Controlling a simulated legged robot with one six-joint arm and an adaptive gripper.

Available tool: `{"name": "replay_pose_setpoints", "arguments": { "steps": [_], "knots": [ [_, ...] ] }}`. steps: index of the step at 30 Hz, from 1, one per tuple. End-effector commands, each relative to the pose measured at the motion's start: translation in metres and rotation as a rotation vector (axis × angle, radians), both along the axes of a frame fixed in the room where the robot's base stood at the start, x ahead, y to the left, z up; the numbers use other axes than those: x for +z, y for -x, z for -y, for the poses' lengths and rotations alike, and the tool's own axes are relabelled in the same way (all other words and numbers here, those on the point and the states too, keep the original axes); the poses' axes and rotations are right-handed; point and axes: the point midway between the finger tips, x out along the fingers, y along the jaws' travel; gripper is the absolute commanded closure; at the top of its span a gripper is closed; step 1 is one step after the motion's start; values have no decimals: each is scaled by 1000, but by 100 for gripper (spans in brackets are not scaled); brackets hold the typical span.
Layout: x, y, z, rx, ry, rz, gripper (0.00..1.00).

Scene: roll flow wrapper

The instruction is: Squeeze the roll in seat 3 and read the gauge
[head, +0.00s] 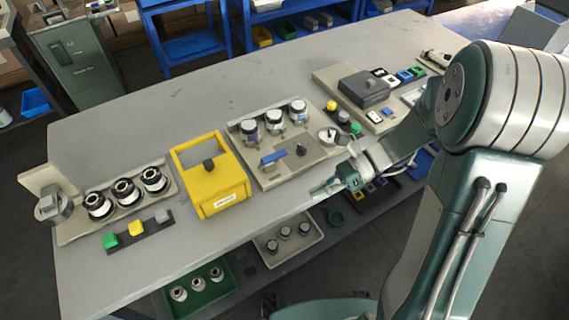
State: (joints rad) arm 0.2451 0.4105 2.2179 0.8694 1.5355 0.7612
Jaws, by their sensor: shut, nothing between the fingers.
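Three dark-rimmed rolls with pale middles stand in a row on a beige base at the left: a left roll (98,204), a middle roll (126,191) and a right roll (155,180). Seat numbers are too small to read. A round grey dial-like part (50,206) stands at the left end of that base; no reading is legible. A second beige station (290,160) holds three dark-and-white cylinders and a round white-faced gauge (328,135), also unreadable. My gripper (320,189) is shut and empty near the bench's front edge, right of the yellow box and apart from the rolls.
A yellow box with a raised frame (222,195) stands between the two stations. Green, yellow and grey buttons (137,228) sit before the rolls. A grey block (364,90) stands on a panel at the back right. The bench's back left (130,110) is clear.

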Motion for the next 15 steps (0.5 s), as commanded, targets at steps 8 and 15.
{"name": "replay_pose_setpoints", "arguments": {
  "steps": [8,15],
  "knots": [
    [-32,-29,5,-195,-179,-335,100],
    [-66,-51,15,-346,-341,-608,100]
  ]
}}
